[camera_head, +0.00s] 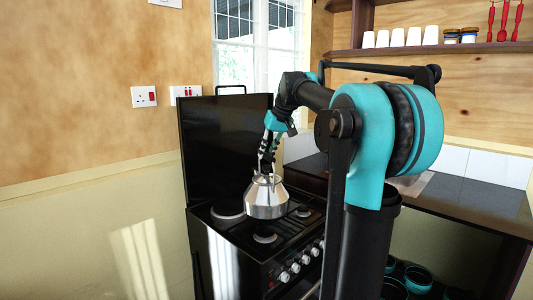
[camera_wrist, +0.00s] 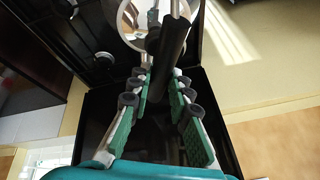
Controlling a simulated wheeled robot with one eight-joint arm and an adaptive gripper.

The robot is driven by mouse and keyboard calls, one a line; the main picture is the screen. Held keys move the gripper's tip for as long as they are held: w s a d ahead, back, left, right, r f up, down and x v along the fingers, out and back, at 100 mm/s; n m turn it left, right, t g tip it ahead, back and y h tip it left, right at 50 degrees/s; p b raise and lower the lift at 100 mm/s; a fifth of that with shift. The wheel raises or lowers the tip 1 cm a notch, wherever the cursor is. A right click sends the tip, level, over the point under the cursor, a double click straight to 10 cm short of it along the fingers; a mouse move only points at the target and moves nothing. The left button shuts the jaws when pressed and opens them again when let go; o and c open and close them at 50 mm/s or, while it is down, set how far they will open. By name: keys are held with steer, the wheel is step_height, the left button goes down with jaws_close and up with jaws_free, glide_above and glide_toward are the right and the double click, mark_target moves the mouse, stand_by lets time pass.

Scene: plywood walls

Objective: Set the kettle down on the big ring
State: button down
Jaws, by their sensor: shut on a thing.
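The shiny silver kettle (camera_head: 266,200) is upright over the middle of the black stove top (camera_head: 284,232). My gripper (camera_head: 267,160) is above it, shut on its handle. In the wrist view, the dark handle (camera_wrist: 172,42) runs between the green-padded fingers of my gripper (camera_wrist: 161,76), and the kettle's round body (camera_wrist: 132,22) lies beyond. The biggest-looking ring (camera_head: 227,209) is at the left of the kettle, partly in view. A smaller ring (camera_head: 265,237) shows in front, and another (camera_head: 303,211) at the right. I cannot tell whether the kettle's base touches the stove.
The raised black stove lid (camera_head: 222,143) stands behind the rings. Control knobs (camera_head: 294,268) line the stove's front. A dark worktop (camera_head: 470,198) is at the right. A shelf (camera_head: 430,48) above holds white cups (camera_head: 398,37) and jars (camera_head: 451,36).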

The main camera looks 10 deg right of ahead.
mark_target(268, 165)
steer(key=shift+w+a+f, duration=0.15)
steer(key=shift+w+a, duration=0.05)
steer(key=shift+w, duration=0.05)
steer(key=shift+f, duration=3.75)
steer(key=c, duration=1.3)
jaws_free()
